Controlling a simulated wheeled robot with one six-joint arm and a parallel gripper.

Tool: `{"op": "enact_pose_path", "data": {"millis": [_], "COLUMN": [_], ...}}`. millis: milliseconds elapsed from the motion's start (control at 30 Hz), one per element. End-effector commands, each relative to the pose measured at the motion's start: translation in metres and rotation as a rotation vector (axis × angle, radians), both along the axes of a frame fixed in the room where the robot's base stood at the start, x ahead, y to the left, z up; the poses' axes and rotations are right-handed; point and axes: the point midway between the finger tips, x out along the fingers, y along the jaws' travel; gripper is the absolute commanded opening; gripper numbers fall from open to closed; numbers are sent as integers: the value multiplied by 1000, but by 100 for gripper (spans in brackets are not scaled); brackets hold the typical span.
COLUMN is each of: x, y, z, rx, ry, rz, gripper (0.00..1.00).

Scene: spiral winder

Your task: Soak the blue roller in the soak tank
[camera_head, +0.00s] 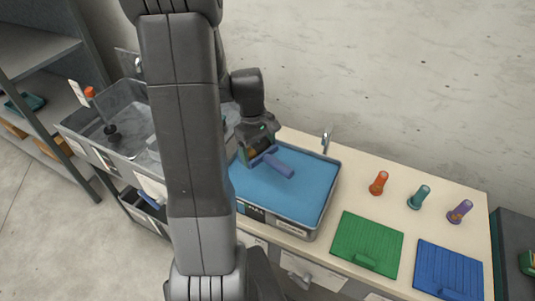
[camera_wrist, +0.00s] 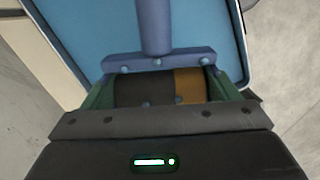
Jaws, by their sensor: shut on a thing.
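The blue roller (camera_head: 277,165) is a blue-violet bar with a round handle, over the soak tank. My gripper (camera_head: 259,150) is shut on it. In the wrist view the roller's crosspiece (camera_wrist: 162,62) spans between the fingertips, with its handle pointing up the picture. The soak tank (camera_head: 336,192) is a grey metal tray filled with light blue liquid, on the cream bench. The roller appears at or just above the liquid; I cannot tell whether it touches. In the wrist view the tank's rim (camera_wrist: 247,72) shows at right.
Orange (camera_head: 379,183), teal (camera_head: 419,197) and purple (camera_head: 460,211) pegs stand on the bench right of the tank. A green mat (camera_head: 367,243) and a blue mat (camera_head: 448,268) lie in front. Grey basins (camera_head: 120,115) stand left, and my arm hides part of them.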

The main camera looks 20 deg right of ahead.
Motion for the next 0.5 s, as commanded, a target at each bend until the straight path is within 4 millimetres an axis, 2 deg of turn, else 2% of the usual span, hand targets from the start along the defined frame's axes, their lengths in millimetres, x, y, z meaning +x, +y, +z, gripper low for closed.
{"op": "enact_pose_path", "data": {"millis": [267,500], "x": [1,1], "y": [2,2], "z": [-15,-42], "rx": [0,0], "ry": [1,1], "rz": [25,24], "gripper": [53,53]}}
